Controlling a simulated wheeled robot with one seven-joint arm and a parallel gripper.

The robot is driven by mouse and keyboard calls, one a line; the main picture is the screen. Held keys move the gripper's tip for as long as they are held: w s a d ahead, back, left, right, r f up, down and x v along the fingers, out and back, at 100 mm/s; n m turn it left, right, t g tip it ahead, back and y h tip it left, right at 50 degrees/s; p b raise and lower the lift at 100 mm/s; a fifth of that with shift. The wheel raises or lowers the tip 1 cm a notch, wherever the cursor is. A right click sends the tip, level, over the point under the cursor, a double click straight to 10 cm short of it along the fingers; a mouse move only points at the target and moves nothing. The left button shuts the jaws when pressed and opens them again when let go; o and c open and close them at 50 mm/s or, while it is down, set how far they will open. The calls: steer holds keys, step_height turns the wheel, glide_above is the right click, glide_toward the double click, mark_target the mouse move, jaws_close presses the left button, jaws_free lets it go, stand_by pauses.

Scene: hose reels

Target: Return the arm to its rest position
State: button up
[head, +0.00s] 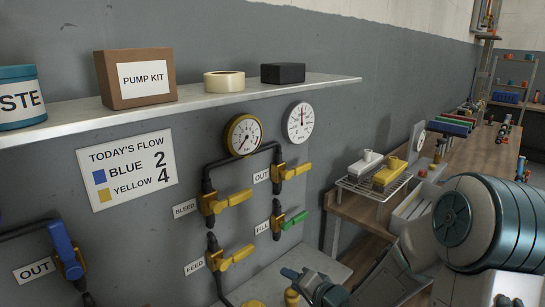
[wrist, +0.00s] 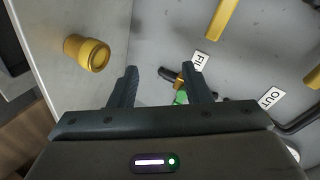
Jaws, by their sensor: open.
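My gripper (wrist: 160,68) is open in the wrist view, with its two dark fingers apart and nothing between them. Past the fingertips are the grey wall panel, a green valve handle (wrist: 180,98) and its FILL label (wrist: 197,62). The green handle (head: 295,220) also shows in the head view, below the yellow OUT valve. My arm (head: 465,225) fills the lower right of the head view. I see no contact between the fingers and the valves.
A shelf (head: 330,80) with boxes and tape runs above the panel. Yellow BLEED (head: 238,197) and FEED (head: 240,254) valve handles stick out. A wire rack (head: 372,189) and workbench (head: 482,150) stand behind my arm. A brass fitting (wrist: 87,52) lies left of my fingers.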

steer(key=s+d+r+n+g+h+p, duration=0.1)
steer(key=s+d+r+n+g+h, duration=0.15)
steer(key=d+h, duration=0.2)
steer(key=s+d+r+n+g+h+p, duration=0.1)
steer(key=s+d+r+h, duration=0.2)
steer(key=s+d+h, duration=0.15)
steer(key=s+r+n+g+p, duration=0.1)
steer(key=s+r+g, duration=0.4)
steer(key=s, duration=1)
step_height(320, 180, up, 2)
steer(key=shift+r+n+y, duration=0.15)
steer(key=shift+n+y, duration=0.25)
steer(key=shift+n, duration=0.45)
steer(key=shift+s, duration=0.1)
